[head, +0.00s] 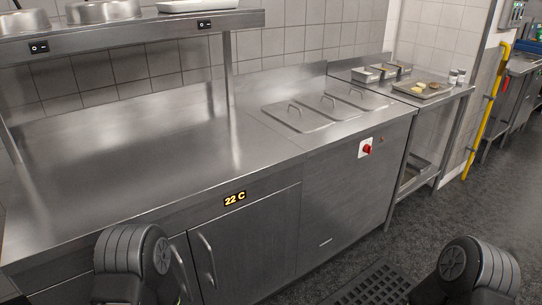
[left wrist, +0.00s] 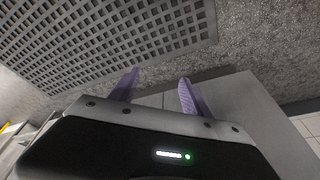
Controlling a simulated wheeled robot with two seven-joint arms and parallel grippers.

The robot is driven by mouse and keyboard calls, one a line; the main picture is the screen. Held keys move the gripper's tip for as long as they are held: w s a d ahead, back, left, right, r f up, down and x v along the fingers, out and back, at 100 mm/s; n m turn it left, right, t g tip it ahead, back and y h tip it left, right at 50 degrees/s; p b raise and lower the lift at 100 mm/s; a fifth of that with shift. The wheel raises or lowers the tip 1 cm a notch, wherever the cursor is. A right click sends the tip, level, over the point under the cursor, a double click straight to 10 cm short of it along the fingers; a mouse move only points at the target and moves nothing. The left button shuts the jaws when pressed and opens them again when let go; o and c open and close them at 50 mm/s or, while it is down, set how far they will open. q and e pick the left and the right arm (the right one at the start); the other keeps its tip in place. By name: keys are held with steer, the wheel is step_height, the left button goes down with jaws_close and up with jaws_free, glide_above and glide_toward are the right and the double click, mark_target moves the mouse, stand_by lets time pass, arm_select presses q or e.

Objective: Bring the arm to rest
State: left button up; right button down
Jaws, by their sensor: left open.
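My left gripper (left wrist: 156,88) shows in the left wrist view with its two purple fingers spread apart. It is open and nothing is between the fingers. It points down toward the floor, near a dark floor grate (left wrist: 100,38). In the head view, black rounded parts of my two arms show at the bottom left and bottom right. Neither gripper shows in the head view, and my right gripper is out of sight.
A steel counter (head: 130,165) with a shelf (head: 130,32) above and lidded wells (head: 325,105) stands ahead. A side table at the right holds a tray (head: 423,91) with food. The grate (head: 372,284) lies on the floor in front. The counter's left part is bare.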

arm_select(q)
steer(key=s+d+r+g+h, duration=0.1)
steer(key=s+d+r+h, duration=0.1)
steer(key=d, duration=0.4)
steer(key=s+d+r+n+g+h+p, duration=0.1)
steer(key=s+d+r+h, duration=0.1)
steer(key=d, duration=0.3)
steer(key=shift+s+d+g+h, duration=0.3)
steer(key=shift+s+d, duration=0.05)
steer(key=shift+s, duration=0.15)
steer(key=shift+f, duration=0.1)
steer(key=shift+c, duration=0.2)
stand_by(0.9)
